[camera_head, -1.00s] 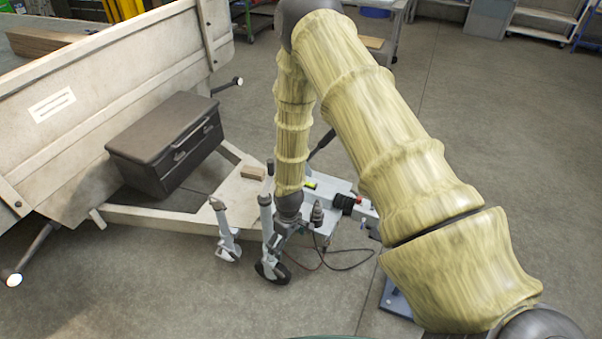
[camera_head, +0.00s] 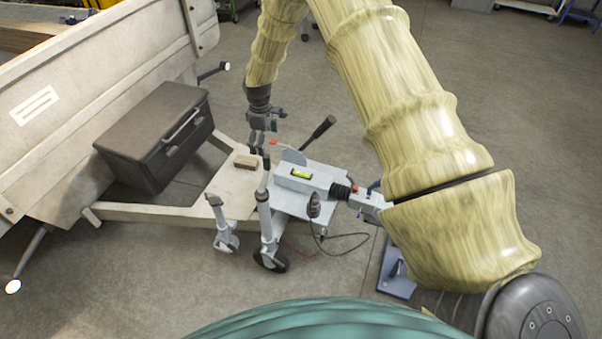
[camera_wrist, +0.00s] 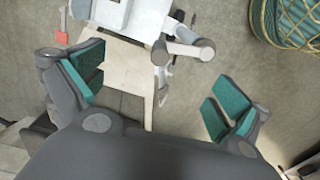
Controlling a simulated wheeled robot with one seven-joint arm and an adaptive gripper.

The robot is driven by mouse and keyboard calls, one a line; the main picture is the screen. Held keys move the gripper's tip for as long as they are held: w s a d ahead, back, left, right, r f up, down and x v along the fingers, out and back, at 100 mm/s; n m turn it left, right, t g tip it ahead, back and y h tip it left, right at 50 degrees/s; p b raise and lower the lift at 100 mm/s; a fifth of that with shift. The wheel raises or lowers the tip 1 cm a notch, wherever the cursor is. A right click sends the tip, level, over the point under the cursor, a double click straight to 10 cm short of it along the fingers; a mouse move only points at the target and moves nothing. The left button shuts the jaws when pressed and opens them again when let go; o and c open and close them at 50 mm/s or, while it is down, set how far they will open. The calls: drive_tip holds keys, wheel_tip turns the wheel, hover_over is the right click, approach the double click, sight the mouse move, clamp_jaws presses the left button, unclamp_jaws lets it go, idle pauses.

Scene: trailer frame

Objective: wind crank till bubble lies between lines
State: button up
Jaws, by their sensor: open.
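The spirit level (camera_head: 301,174) is a small yellow-green vial on top of the grey coupling housing. The bubble and lines are too small to read. The jockey wheel post (camera_head: 265,215) stands upright beside the drawbar, with a dark grip at its top. In the wrist view, a grey crank handle (camera_wrist: 184,48) lies beyond my fingers, nearer the right one. My gripper (camera_head: 263,134) hangs above and behind the drawbar, apart from the post. The wrist view shows my gripper (camera_wrist: 155,92) wide open, with teal pads and nothing between them.
A dark lever (camera_head: 318,132) rises behind the housing.

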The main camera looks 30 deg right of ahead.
sight(266, 159)
drive_tip(key=shift+f+b, duration=2.35)
drive_tip(key=shift+f, duration=2.4)
drive_tip(key=shift+w+r, duration=0.1)
drive_tip(key=shift+c, duration=1)
clamp_jaws()
drive_tip(key=shift+a, duration=0.1)
